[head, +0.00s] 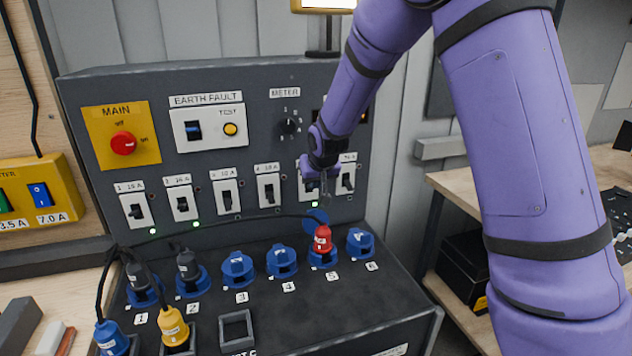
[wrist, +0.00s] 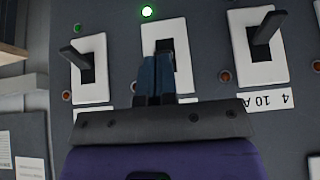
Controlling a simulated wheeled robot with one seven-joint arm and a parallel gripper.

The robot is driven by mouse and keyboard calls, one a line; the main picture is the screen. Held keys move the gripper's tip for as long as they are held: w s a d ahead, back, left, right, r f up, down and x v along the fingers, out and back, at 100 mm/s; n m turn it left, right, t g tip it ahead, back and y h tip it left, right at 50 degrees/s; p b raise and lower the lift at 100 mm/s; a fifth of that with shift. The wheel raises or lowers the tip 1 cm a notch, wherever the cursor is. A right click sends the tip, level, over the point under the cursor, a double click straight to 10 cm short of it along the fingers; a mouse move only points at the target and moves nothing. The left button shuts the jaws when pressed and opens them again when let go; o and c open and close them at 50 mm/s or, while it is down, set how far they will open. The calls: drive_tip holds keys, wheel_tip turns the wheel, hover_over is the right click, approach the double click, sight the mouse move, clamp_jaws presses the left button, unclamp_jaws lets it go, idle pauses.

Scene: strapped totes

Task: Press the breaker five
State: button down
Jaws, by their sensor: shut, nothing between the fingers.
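Breaker five (head: 304,194) is a white-framed switch with a dark lever, fifth in the row on the grey panel. My gripper (head: 325,188) is in front of it and hides much of it. In the wrist view, which is upside down, breaker five (wrist: 183,68) is in the middle. My shut, empty gripper (wrist: 157,65) is over its lever; I cannot tell whether they touch. The green lamp (wrist: 148,11) at breaker five is lit. Breaker four (head: 268,187) and breaker six (head: 346,178) stand on either side.
Breakers one (head: 135,210), two (head: 182,203) and three (head: 226,191) are further left. Below is a sloped deck of blue sockets, with a red plug (head: 323,240) in socket five. A dark cable crosses in front of the panel. A workbench (head: 520,180) is at right.

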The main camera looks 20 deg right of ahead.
drive_tip(key=shift+s+f, duration=0.15)
drive_tip(key=shift+f, duration=0.05)
drive_tip(key=shift+s+f, duration=0.1)
drive_tip(key=shift+s+f+t, duration=0.1)
drive_tip(key=shift+f+t, duration=0.05)
drive_tip(key=shift+t, duration=0.6)
drive_tip(key=shift+s+f+t, duration=0.1)
drive_tip(key=shift+t, duration=0.65)
drive_tip(key=shift+f, duration=0.25)
drive_tip(key=shift+s+f, duration=0.1)
drive_tip(key=shift+f, duration=0.2)
drive_tip(key=shift+r, duration=0.15)
drive_tip(key=shift+r, duration=0.65)
